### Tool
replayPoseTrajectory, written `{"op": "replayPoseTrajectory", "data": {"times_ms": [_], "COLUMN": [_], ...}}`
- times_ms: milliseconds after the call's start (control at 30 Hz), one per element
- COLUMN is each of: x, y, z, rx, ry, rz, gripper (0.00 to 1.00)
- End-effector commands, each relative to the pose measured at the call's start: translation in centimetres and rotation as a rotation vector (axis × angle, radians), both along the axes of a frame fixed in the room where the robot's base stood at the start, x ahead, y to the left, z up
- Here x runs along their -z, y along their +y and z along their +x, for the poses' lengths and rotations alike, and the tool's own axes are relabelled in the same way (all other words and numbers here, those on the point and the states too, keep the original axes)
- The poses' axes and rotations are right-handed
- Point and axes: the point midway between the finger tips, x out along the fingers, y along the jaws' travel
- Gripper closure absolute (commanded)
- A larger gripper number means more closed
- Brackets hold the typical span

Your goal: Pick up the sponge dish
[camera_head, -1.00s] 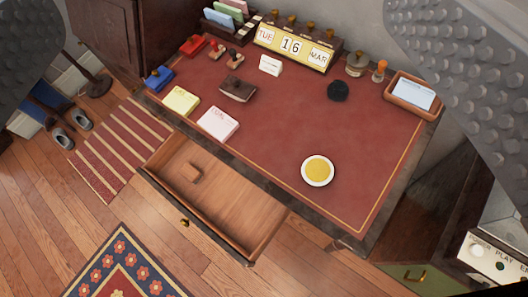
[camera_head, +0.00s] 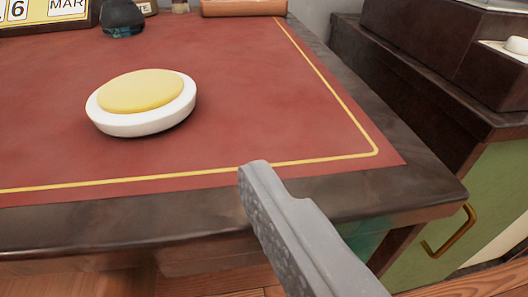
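The sponge dish (camera_head: 140,125) is a round white dish holding a yellow sponge (camera_head: 140,90). The second finger cannot be made out, so I cannot tell how wide the gripper is.
The desk (camera_head: 300,110) has bare red surface around the dish. A calendar (camera_head: 45,14), a dark round pot (camera_head: 122,18) and a tray (camera_head: 243,7) stand at the back. A dark cabinet with a green door (camera_head: 475,200) and brass handle (camera_head: 450,233) is at the right.

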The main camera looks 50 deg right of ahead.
Motion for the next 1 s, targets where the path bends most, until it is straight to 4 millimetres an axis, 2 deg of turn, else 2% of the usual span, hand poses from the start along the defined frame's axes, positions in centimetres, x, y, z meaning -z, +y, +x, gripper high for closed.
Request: {"op": "replayPoseTrajectory", "data": {"times_ms": [33,167,600,1000], "x": [0.7,1.2,2.1,2.4], "y": [-0.3,-0.9,-3.7,-5.1], "z": [-0.5,-0.8,5.3,7.8], "rx": [0.005,0.018,0.018,0.019], "ry": [0.002,-0.003,-0.006,-0.005], "rz": [-0.027,-0.057,-0.055,-0.055], "gripper": [0.04,0.04,0.04,0.04]}}
